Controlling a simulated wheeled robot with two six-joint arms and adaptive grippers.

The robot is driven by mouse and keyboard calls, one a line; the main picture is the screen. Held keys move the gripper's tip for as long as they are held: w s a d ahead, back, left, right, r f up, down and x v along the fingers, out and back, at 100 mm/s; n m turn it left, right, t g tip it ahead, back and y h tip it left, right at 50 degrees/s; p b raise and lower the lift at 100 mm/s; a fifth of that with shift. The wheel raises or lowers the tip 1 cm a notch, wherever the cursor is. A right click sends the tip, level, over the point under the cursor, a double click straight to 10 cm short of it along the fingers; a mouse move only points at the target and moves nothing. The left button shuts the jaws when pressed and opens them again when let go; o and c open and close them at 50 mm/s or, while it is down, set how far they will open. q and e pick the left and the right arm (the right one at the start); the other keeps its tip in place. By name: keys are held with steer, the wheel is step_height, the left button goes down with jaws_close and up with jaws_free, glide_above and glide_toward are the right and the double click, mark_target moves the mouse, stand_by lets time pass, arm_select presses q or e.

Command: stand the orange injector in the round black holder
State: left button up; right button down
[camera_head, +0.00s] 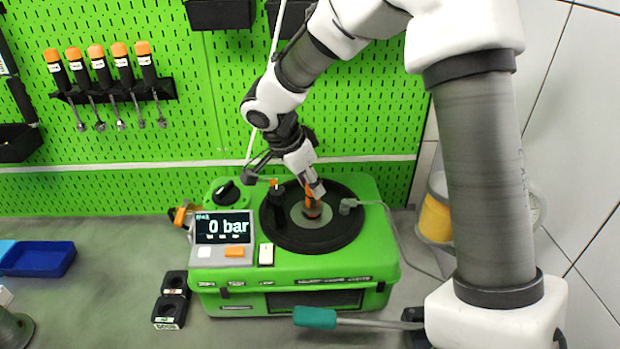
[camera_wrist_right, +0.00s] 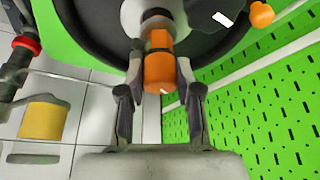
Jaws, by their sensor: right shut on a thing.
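The orange injector (camera_head: 310,199) is held over the grey middle of the round black holder (camera_head: 283,239) on top of the green pump bench. My right gripper (camera_head: 311,187) comes down from above and is shut on the injector. In the right wrist view the orange injector (camera_wrist_right: 159,72) lies between the two fingers, with its far end at the grey centre of the black holder (camera_wrist_right: 92,22). I cannot tell whether its lower end is seated or just above the centre. My left gripper is not in view.
The green bench (camera_head: 392,235) carries a display (camera_head: 222,227) reading 0 bar. A black post (camera_head: 277,207) and a grey hose fitting (camera_head: 348,205) flank the injector closely. Two black blocks (camera_head: 170,310) stand in front left. A teal-handled tool (camera_head: 315,318) lies in front.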

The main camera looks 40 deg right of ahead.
steer(key=shift+s+a, duration=0.1)
steer(key=c, duration=0.8)
jaws_free()
steer(key=shift+r, duration=0.2)
steer(key=b+v, duration=0.1)
steer(key=v, duration=1)
steer(key=shift+a+r+b, duration=0.1)
steer(key=shift+r+b, duration=0.25)
steer(key=shift+b, duration=0.05)
steer(key=shift+r, duration=0.1)
